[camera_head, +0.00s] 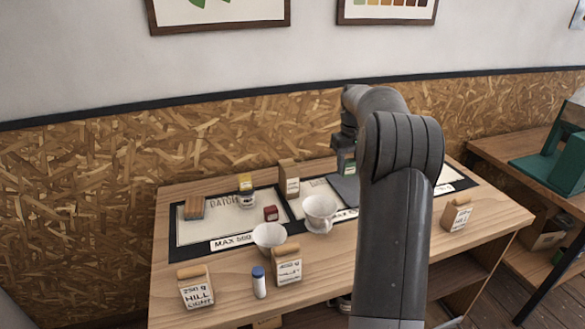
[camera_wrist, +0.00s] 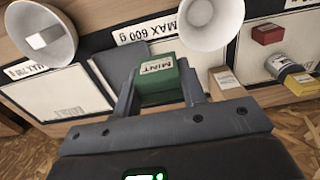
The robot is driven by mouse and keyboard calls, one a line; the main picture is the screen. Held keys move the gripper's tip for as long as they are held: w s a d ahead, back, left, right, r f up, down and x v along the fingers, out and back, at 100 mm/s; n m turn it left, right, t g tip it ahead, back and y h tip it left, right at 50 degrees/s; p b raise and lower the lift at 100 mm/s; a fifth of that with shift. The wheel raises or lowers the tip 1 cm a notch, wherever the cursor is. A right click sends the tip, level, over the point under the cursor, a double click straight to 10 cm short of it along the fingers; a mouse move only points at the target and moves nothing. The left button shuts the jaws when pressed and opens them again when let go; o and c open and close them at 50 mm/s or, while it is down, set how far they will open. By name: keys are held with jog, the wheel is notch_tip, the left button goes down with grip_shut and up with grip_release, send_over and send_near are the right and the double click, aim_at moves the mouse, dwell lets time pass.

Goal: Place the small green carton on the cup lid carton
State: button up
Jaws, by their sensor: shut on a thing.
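The small green carton (camera_wrist: 158,82), labelled MINT in the wrist view, sits between the fingers of my gripper (camera_wrist: 160,92). The gripper is shut on it. In the head view the green carton (camera_head: 345,167) hangs below my gripper at the back of the table, over or near a flat grey panel (camera_head: 346,190). No carton has a readable cup lid label. My arm hides part of the table.
Black-bordered mats lie on the table (camera_head: 225,305). Around them are a white bowl (camera_head: 270,237), a white cup (camera_head: 319,212), a red box (camera_head: 270,213), a jar by a yellow box (camera_head: 245,183), and paper bags (camera_head: 196,288). Another white bowl (camera_wrist: 42,34) shows in the wrist view.

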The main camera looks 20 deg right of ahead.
jog(key=w+a+r, duration=0.4)
jog(key=w+r, duration=0.2)
jog(key=w, duration=0.1)
send_over(291, 169)
notch_tip(291, 169, down, 6)
jog(key=shift+d, duration=0.1)
jog(key=shift+f, duration=2.1)
jog(key=o, duration=0.9)
jog(key=shift+f, duration=0.1)
jog(key=shift+o, duration=0.2)
